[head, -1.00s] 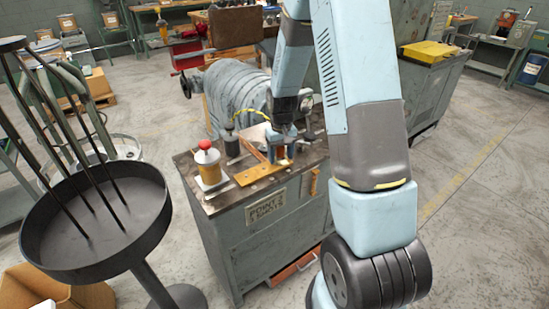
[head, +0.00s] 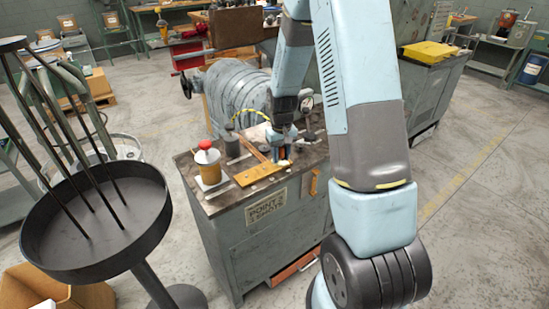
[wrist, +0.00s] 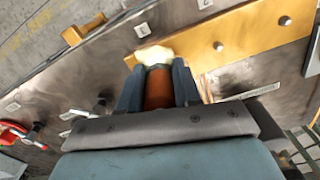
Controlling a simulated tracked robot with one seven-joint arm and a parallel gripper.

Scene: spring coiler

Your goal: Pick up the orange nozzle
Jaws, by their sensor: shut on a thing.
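The orange nozzle (wrist: 158,88) stands between the two fingers of my gripper (wrist: 157,85) in the wrist view, with a pale cream tip (wrist: 154,54) at its far end. The fingers are shut on its sides. In the head view my gripper (head: 282,150) is low over the top of the grey-green bench, at the right end of a yellow-orange plate (head: 258,173). A small bit of orange shows between the fingers there. My gripper hides most of the nozzle in the head view, and I cannot tell whether it touches the bench.
A large grey coil (head: 235,92) is behind. A black round tray with upright rods (head: 95,255) stands at the left.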

